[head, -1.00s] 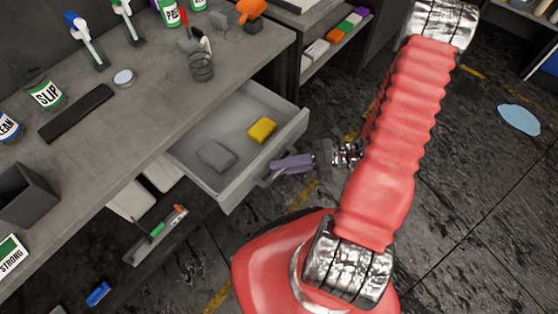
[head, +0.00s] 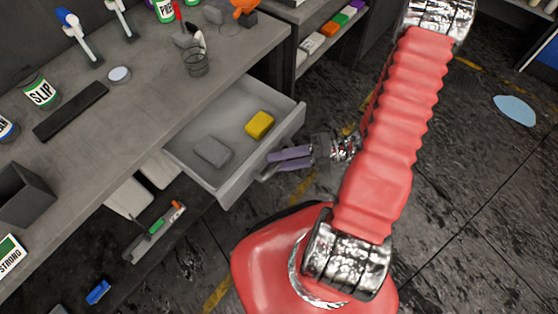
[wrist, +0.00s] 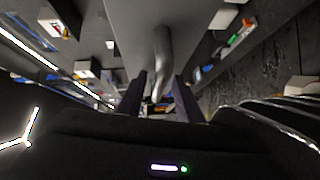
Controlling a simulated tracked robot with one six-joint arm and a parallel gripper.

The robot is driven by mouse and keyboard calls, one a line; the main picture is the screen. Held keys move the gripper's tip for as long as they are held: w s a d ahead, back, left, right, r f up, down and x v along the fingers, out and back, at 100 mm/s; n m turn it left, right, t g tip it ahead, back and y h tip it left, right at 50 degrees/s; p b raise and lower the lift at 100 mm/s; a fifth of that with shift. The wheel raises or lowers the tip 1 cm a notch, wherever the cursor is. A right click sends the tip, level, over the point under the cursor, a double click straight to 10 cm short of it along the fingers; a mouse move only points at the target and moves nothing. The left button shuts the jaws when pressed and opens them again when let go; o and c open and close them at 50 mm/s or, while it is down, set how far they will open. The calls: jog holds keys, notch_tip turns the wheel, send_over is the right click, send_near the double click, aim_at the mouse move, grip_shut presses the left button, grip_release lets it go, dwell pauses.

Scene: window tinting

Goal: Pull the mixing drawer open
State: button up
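The mixing drawer (head: 238,184) stands well out from under the workbench, its inside in plain view in the head view. A yellow block (head: 260,124) and a grey block (head: 212,152) lie in it. The grey bar handle (head: 265,174) is on its front. My gripper (head: 273,161) is at the handle, its two purple fingers parted. In the wrist view the handle (wrist: 163,60) runs between the two fingers (wrist: 159,92), with a gap on each side. The gripper is open and around the handle, not clamped on it.
The workbench top (head: 150,110) holds bottles, spray tools, a dark bar and a wire cup (head: 196,60). A low tray (head: 155,232) with tools sits below the bench. A light blue patch (head: 515,110) lies on the floor at right, with clear floor around it.

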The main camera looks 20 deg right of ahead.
jog(key=v, duration=1.3)
jog(key=shift+d, duration=0.25)
jog(key=shift+s, duration=0.1)
